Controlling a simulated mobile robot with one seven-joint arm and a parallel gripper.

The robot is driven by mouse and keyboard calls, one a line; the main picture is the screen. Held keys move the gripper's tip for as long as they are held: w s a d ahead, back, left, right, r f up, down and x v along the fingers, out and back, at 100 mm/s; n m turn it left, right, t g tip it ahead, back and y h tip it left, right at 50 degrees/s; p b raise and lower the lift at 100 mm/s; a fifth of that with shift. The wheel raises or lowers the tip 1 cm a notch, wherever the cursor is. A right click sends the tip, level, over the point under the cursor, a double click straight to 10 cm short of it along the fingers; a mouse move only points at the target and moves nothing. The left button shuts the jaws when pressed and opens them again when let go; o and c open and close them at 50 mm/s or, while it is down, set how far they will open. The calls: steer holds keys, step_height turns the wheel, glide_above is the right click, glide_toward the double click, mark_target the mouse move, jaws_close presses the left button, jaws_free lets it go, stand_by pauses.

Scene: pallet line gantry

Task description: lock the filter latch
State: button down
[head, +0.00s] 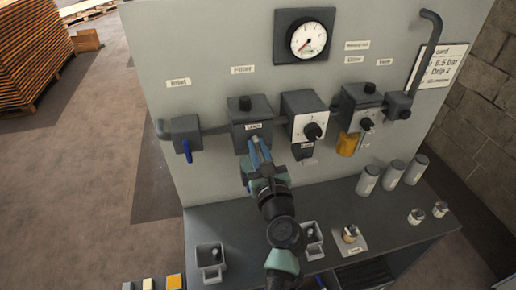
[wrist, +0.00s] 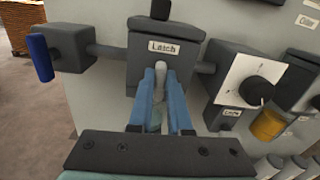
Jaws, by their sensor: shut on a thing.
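The filter unit (head: 241,117) is a dark grey box on the upright panel under the "Filter" label, with a black knob on top. It also fills the upper middle of the wrist view (wrist: 140,72), with a "Latch" label on its front. The latch (wrist: 160,78) is a pale grey lever hanging below that label. My gripper (head: 258,146) has its two blue fingers (wrist: 160,88) on either side of the latch, shut on it. The latch's lower part and the filter's bowl are partly hidden by the fingers.
A blue-handled inlet valve (head: 187,146) is to the left, and a regulator (head: 298,106) with a black knob is close on the right. A gauge (head: 306,40) is above. Grey canisters (head: 392,172) and a small bin (head: 210,262) stand on the bench below.

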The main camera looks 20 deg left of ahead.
steer(key=shift+s+a+f+n+b, duration=0.1)
steer(key=shift+n+b, duration=1.5)
steer(key=shift+n, duration=1.25)
steer(key=shift+w+a+f+n+b, duration=0.15)
steer(key=shift+n+b, duration=1.5)
steer(key=shift+n, duration=1.15)
steer(key=shift+s+d+f+n+b, duration=0.15)
steer(key=shift+n+b, duration=1.45)
steer(key=shift+n, duration=1.25)
steer(key=shift+a+r, duration=0.1)
steer(key=c, duration=0.9)
jaws_free()
steer(key=shift+o, duration=0.2)
